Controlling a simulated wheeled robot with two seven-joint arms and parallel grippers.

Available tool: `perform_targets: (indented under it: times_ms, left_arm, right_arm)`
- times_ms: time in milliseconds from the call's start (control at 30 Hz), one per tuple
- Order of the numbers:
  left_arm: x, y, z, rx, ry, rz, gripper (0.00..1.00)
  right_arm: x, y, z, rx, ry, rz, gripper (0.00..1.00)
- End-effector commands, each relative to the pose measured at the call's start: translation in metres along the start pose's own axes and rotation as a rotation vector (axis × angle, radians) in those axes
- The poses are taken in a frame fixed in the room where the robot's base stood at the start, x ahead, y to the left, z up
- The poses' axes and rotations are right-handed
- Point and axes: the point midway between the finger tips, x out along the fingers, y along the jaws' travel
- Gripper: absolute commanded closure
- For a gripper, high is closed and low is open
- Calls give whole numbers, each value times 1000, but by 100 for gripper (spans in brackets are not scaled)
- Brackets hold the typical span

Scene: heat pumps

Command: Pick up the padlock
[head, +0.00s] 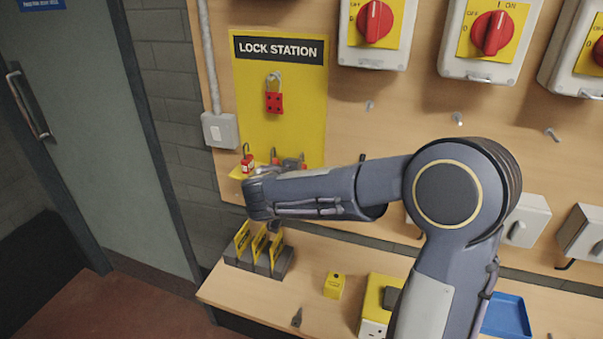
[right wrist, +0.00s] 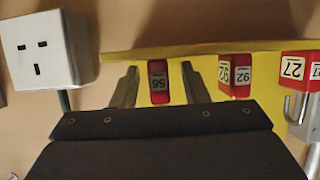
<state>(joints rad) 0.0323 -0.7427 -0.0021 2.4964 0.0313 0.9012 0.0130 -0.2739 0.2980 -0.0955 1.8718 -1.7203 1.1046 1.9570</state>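Several red padlocks stand on the yellow shelf of the lock station. One red padlock (head: 247,163) shows at the shelf's left end in the head view. A second padlock labelled 92 (right wrist: 235,75) is just right of the fingers, and one labelled 27 (right wrist: 295,72) is farther right. My right gripper (right wrist: 159,72) is open, with a gap on each side of the middle padlock. In the head view my arm hides most of the fingers. My left gripper is not in view.
A red hasp (head: 274,98) hangs on the yellow board (head: 305,120).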

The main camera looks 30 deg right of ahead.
Motion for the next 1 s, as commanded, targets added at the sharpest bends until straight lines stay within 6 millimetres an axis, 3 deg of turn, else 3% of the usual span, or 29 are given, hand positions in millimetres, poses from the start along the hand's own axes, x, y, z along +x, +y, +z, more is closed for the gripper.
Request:
perform_targets:
  times_ms: [33,300,733,900,1000]
  left_arm:
    - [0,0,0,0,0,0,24]
    - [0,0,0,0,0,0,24]
    - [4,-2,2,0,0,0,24]
    - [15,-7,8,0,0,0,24]
    - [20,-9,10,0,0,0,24]
  right_arm:
    - [0,0,0,0,0,0,66]
    - [0,0,0,0,0,0,100]
    - [-2,0,-6,3,2,0,100]
    - [-10,-1,-24,8,3,-4,100]
    - [-27,12,-40,9,4,-4,100]
